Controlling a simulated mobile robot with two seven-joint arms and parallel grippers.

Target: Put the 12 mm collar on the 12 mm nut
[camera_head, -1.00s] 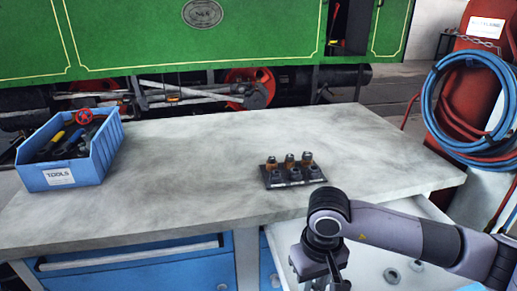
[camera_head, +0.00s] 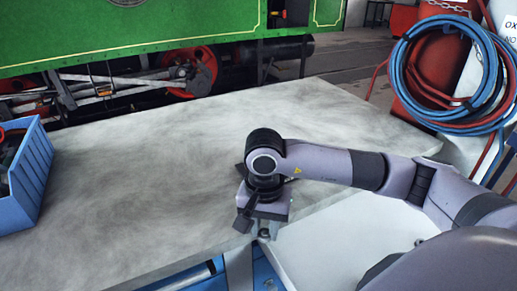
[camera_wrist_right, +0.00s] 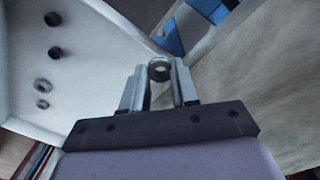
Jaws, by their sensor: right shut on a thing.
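My right gripper (camera_head: 264,230) points down over the front edge of the bench, beside the open drawer. In the right wrist view its fingers (camera_wrist_right: 160,88) are shut on a small grey metal collar (camera_wrist_right: 159,70), held at the fingertips with its hole showing. No size mark can be read on it. The black block with the nuts is out of sight now; my right arm covers that part of the bench in the head view. My left gripper is not in view.
The open white drawer (camera_head: 345,245) holds several loose dark and grey rings, such as a dark ring (camera_wrist_right: 55,53). The bench top (camera_head: 130,170) is clear at left and centre. A blue toolbox (camera_head: 32,175) stands at far left; coiled hoses (camera_head: 408,80) hang at right.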

